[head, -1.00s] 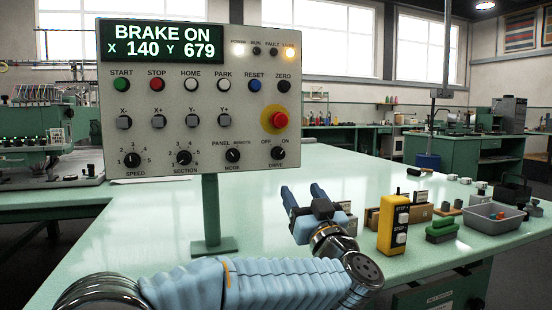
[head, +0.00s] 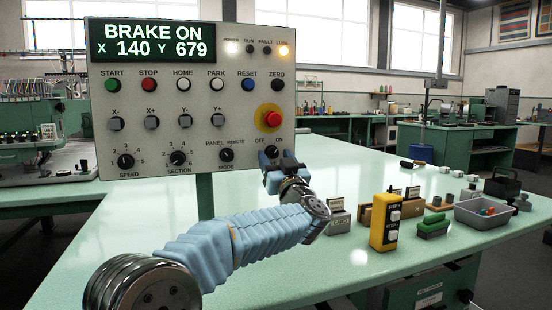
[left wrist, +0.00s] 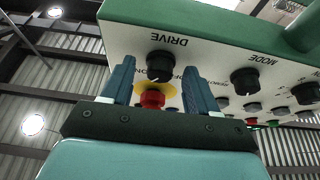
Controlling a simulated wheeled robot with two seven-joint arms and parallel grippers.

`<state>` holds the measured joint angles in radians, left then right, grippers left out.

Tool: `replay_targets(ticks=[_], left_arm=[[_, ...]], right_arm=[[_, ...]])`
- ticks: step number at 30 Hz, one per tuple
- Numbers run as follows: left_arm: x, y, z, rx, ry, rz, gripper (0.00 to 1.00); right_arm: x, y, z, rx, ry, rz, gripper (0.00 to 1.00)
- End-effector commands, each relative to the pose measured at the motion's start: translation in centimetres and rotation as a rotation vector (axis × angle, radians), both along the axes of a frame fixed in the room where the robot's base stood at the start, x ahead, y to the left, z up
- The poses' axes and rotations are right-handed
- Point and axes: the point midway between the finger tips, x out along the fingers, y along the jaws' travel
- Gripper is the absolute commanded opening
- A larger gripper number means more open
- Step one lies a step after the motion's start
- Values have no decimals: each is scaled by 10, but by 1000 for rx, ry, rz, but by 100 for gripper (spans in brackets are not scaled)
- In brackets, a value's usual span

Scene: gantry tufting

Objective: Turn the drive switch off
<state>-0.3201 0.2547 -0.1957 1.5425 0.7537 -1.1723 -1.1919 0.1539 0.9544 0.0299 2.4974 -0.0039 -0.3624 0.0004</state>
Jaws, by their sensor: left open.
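The control panel (head: 190,100) stands on a green post, and its display reads BRAKE ON, X 140, Y 679. The drive switch (head: 271,151) is a black rotary knob at its lower right, between OFF and ON marks; which mark it points to is hard to tell. My left gripper (head: 281,163) is open just in front of this knob and hides its lower part. In the left wrist view, the drive knob (left wrist: 160,65) shows between the two open blue fingers, which look apart from it. My right gripper is not in view.
The red emergency button (head: 272,118) on its yellow disc sits just above the drive knob. The mode knob (head: 226,155) is to its left. A yellow pendant (head: 385,222), a green block (head: 433,226) and a grey tray (head: 488,215) stand on the table at right.

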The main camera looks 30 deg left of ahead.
Motion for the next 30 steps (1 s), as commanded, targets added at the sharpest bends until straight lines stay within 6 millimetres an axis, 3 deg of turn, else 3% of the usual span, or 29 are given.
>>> replay_targets(ticks=[5, 15, 30], left_arm=[[0, 0, 0, 0, 0, 0, 56], [0, 0, 0, 0, 0, 0, 4], [1, -2, -2, -89, -105, 0, 4]], right_arm=[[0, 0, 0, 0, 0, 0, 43], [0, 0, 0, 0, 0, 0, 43], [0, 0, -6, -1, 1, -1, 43]])
